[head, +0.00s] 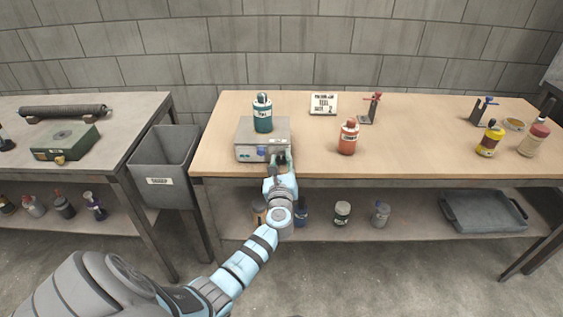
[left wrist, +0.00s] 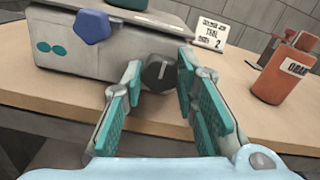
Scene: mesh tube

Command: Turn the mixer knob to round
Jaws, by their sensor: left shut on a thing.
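The mixer (head: 247,137) is a light grey box near the front left of the wooden bench. A teal bottle (head: 263,115) stands upright on it. The mixer's front carries a blue faceted knob (left wrist: 92,26), and it also shows in the head view (head: 262,153). To its right is a dark round knob (left wrist: 158,72) with a pale pointer line standing about upright. My left gripper (left wrist: 161,80) has its two teal-padded fingers on either side of the dark knob, shut on it. In the head view my left gripper (head: 280,160) hides this knob. My right gripper is out of view.
An orange bottle (head: 348,138) stands right of the mixer, with a white sign (head: 323,104) and a red-topped stand (head: 371,108) behind. Yellow and cream bottles stand farther right. A grey bin (head: 163,165) hangs at the left. Bench space right of the orange bottle is clear.

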